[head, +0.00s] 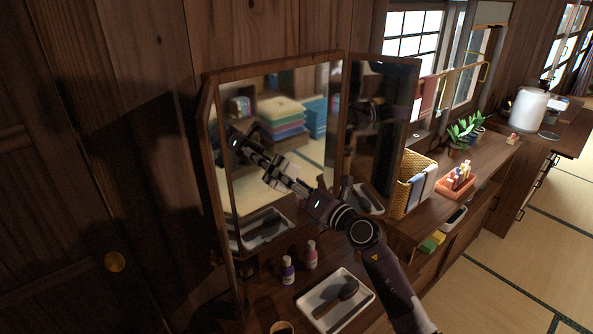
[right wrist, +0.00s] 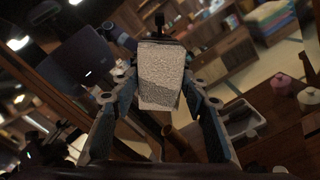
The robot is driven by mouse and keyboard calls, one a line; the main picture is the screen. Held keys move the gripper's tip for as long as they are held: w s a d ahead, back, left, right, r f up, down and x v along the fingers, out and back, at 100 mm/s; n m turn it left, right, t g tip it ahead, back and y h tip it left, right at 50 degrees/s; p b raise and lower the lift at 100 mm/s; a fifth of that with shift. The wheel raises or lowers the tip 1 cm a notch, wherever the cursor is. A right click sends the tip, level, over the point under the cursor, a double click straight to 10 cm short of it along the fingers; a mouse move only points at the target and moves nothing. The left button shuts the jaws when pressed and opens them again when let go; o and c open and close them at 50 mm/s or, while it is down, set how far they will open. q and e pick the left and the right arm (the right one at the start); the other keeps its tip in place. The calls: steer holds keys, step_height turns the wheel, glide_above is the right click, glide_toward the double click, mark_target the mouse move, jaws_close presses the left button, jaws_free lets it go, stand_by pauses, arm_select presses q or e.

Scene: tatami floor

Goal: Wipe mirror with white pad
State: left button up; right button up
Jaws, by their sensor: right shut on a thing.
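The mirror (head: 300,90) stands in a dark wooden frame on the dresser, with a side wing (head: 388,85) angled at its right. My right gripper (head: 284,178) reaches up and left to the lower middle of the mirror glass, and its reflection runs on up and left from it. In the right wrist view the white pad (right wrist: 160,75), pale and rough-textured, is held between the two fingers. In the head view the pad is small and partly hidden by the gripper. I cannot tell whether it touches the glass. My left gripper is not in view.
A wicker basket (head: 402,190) with a towel and a red tray (head: 443,187) stand to the right. Tatami floor is clear at right.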

mark_target(268, 179)
steer(key=shift+s+a+r+p, duration=0.15)
steer(key=shift+s+a+p, duration=0.6)
steer(key=shift+a+p, duration=0.35)
steer(key=shift+s+a+p, duration=0.5)
steer(key=shift+a+p, duration=0.05)
steer(key=shift+a, duration=0.05)
steer(key=shift+f, duration=0.2)
steer(key=shift+d, duration=0.1)
steer(key=shift+s+d+p, duration=0.4)
steer(key=shift+p+v, duration=0.85)
steer(key=shift+v, duration=1.55)
